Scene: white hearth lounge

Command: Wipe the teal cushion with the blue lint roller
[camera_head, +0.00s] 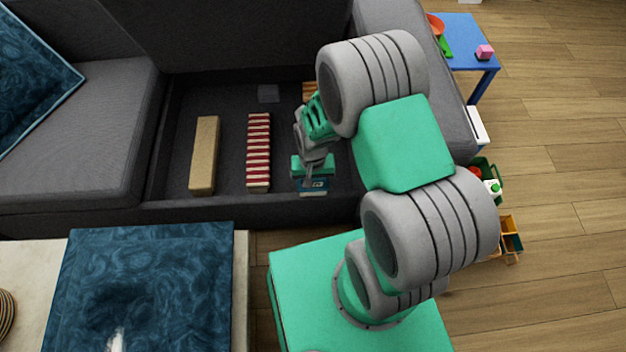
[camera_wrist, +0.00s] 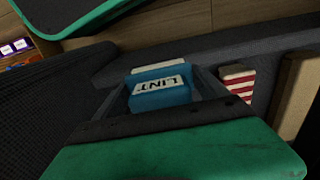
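The blue lint roller (camera_head: 313,191) is low in the open sofa compartment, near its front right. In the wrist view the roller (camera_wrist: 160,92) shows a white label reading LINT. My gripper (camera_head: 312,171) is directly over it in the head view. In the wrist view the fingers of my gripper (camera_wrist: 163,84) stand on either side of the roller, close to it; contact cannot be told. A teal-blue cushion (camera_head: 140,290) lies flat on a cream surface at lower left. Another similar cushion (camera_head: 35,75) leans on the sofa at upper left.
The compartment (camera_head: 225,212) has raised dark walls. A tan block (camera_head: 204,155) and a red-and-white striped object (camera_head: 258,150) lie left of the roller. A blue table (camera_head: 470,45) and toys (camera_head: 490,180) stand on the right. Open wooden floor (camera_head: 570,200) lies beyond.

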